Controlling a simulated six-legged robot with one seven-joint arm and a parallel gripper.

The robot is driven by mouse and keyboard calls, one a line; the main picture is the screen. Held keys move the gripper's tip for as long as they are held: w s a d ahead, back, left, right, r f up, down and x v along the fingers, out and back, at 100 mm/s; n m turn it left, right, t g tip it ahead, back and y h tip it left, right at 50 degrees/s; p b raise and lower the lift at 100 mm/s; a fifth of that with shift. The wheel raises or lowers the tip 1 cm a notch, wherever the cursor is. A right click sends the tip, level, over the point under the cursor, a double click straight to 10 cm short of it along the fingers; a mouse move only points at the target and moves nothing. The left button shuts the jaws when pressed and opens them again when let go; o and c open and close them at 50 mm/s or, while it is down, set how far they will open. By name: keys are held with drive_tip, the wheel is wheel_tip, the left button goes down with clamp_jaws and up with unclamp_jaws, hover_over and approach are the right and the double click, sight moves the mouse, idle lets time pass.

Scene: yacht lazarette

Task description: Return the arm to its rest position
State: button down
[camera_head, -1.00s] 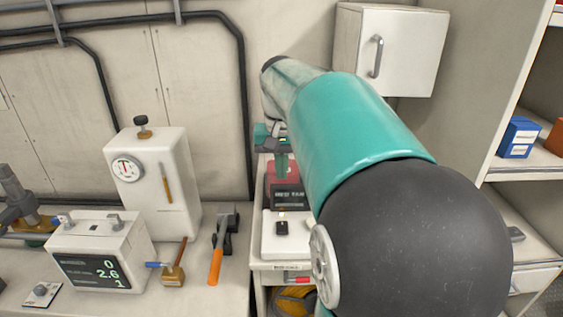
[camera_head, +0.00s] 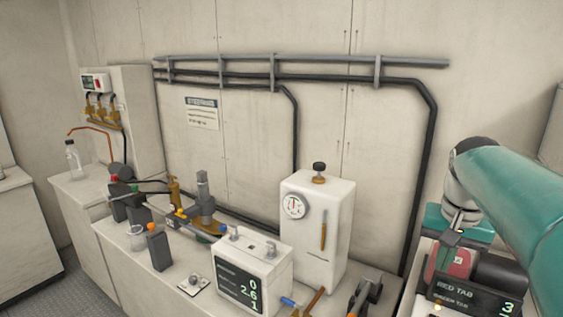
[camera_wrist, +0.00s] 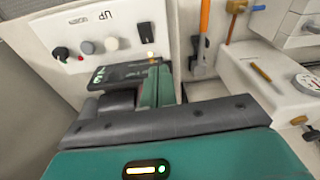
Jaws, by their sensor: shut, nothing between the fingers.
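My arm enters at the right of the head view and reaches down over a dark display with red and green tab lines (camera_head: 462,290). My gripper, teal and dark grey, hangs at the arm's end; in the wrist view its teal fingers (camera_wrist: 158,82) are together, shut and empty. They point toward the display unit, which also shows in the wrist view (camera_wrist: 120,75). I cannot tell the gap between fingertips and the unit. A red part (camera_head: 452,262) beside the display is partly covered by my gripper.
A white gauge cabinet (camera_head: 318,225) and a white readout box (camera_head: 258,270) stand on the bench left of my arm. An orange-handled tool (camera_head: 360,300) lies between. Clamps and small bottles crowd farther left. Pipes run along the wall; open floor shows at lower left.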

drive_tip(key=s+a+f+n+t, duration=0.2)
drive_tip(key=s+a, duration=0.4)
drive_tip(key=a, duration=0.3)
drive_tip(key=s+a+f+n+t, duration=0.2)
drive_tip(key=s+a+f+n, duration=0.2)
drive_tip(key=a, duration=0.4)
wheel_tip(320, 180, down, 2)
drive_tip(key=shift+s+a+f+y, duration=0.15)
drive_tip(key=shift+s+a+y, duration=0.2)
drive_tip(key=shift+s, duration=0.5)
drive_tip(key=shift+d, duration=0.1)
